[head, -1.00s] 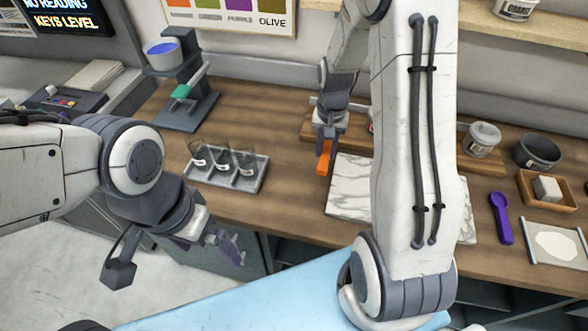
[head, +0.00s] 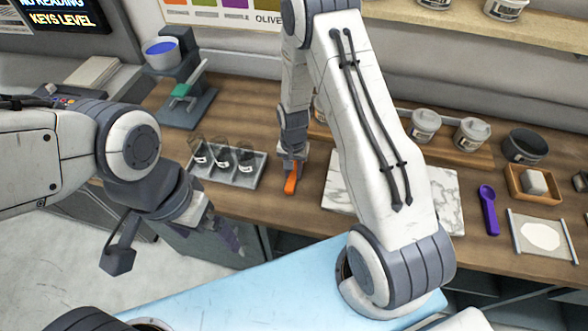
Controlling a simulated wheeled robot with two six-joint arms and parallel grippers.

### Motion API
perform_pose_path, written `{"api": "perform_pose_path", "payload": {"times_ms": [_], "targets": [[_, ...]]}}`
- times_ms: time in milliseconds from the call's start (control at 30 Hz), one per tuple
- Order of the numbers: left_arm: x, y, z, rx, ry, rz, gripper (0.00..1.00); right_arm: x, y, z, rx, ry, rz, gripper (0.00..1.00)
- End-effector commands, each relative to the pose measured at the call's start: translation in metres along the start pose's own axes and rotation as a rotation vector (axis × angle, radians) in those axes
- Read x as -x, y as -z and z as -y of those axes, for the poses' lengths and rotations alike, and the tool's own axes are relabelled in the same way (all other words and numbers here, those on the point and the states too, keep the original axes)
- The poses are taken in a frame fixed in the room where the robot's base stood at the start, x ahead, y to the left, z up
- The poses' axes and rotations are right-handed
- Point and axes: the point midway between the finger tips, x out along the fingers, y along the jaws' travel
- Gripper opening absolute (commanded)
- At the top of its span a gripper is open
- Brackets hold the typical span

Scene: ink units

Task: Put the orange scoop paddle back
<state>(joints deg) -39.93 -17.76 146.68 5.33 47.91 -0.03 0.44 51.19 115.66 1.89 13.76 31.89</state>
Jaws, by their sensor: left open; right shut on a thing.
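The orange scoop paddle (head: 291,182) is in my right gripper (head: 292,168), which points down over the wooden counter between the glass tray and the marble slab. Only its orange part below the fingers shows; the rest is hidden by the gripper. I cannot tell whether its lower end touches the counter. My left gripper (head: 175,250) is open and empty at the lower left, in front of the counter edge.
A purple scoop (head: 489,212), lidded jars (head: 472,134) and a wooden box (head: 520,190) stand further right.

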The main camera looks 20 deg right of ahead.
Motion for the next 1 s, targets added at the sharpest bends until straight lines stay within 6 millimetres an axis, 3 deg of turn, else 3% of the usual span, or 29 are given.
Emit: {"api": "perform_pose_path", "payload": {"times_ms": [167, 200, 267, 667, 833, 1000], "targets": [[-0.002, 0.0, 0.0, 0.0, 0.0, 0.0, 1.0, -0.002, 0.0, 0.0, -0.001, 0.0, 0.0, 0.0], [-0.002, 0.0, 0.0, 0.0, 0.0, 0.0, 1.0, -0.002, 0.0, 0.0, -0.001, 0.0, 0.0, 0.38], [-0.001, 0.0, 0.0, 0.0, 0.0, 0.0, 1.0, -0.001, 0.0, 0.0, -0.001, 0.0, 0.001, 0.6], [-0.002, 0.0, 0.0, 0.0, 0.0, 0.0, 1.0, 0.003, 0.0, 0.0, 0.0, 0.001, -0.001, 0.6], [-0.01, -0.001, 0.001, 0.001, 0.0, 0.0, 1.0, 0.023, 0.001, 0.001, 0.0, 0.002, -0.003, 0.6], [-0.02, -0.001, 0.002, 0.003, 0.0, 0.0, 1.0, 0.057, 0.001, 0.001, -0.001, 0.004, -0.005, 0.6]]}}
